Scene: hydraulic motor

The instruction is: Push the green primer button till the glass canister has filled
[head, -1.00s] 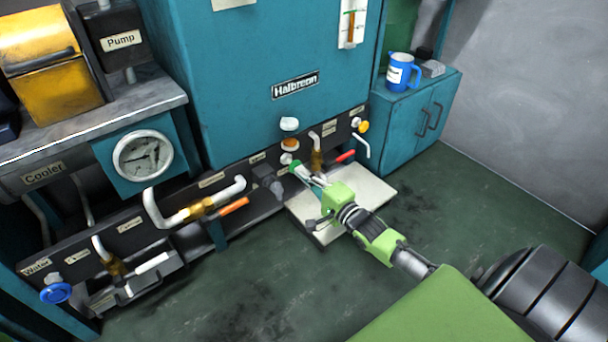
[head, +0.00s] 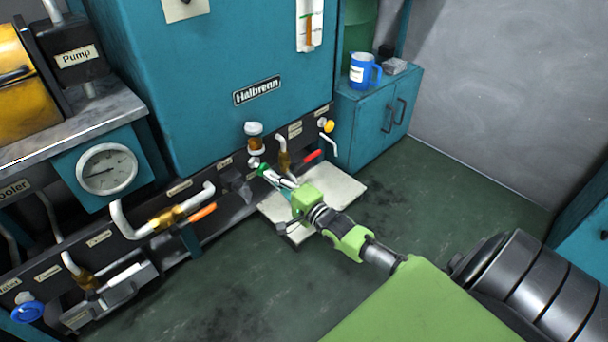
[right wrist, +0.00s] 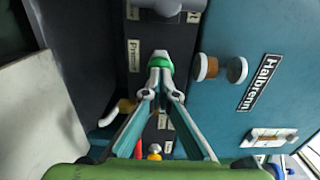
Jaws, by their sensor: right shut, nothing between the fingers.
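The green primer button (head: 262,169) is low on the dark panel of the teal machine. In the right wrist view the green button (right wrist: 160,64) is straight ahead at the fingertips. My right gripper (head: 268,174) is shut and empty, its tips at the button and seemingly touching it; how far it is pressed I cannot tell. The small glass canister (head: 255,138) with a pale cap is just above. In the right wrist view the canister (right wrist: 222,69) shows amber brown at its base end and a clear part towards the cap. My left gripper is not in view.
A red-handled valve (head: 313,155) and a yellow knob (head: 327,125) are right of the button. An orange-handled valve (head: 201,212) is to the left. A pale tray (head: 340,188) lies below my right gripper. A blue mug (head: 361,70) stands on a teal cabinet (head: 372,120).

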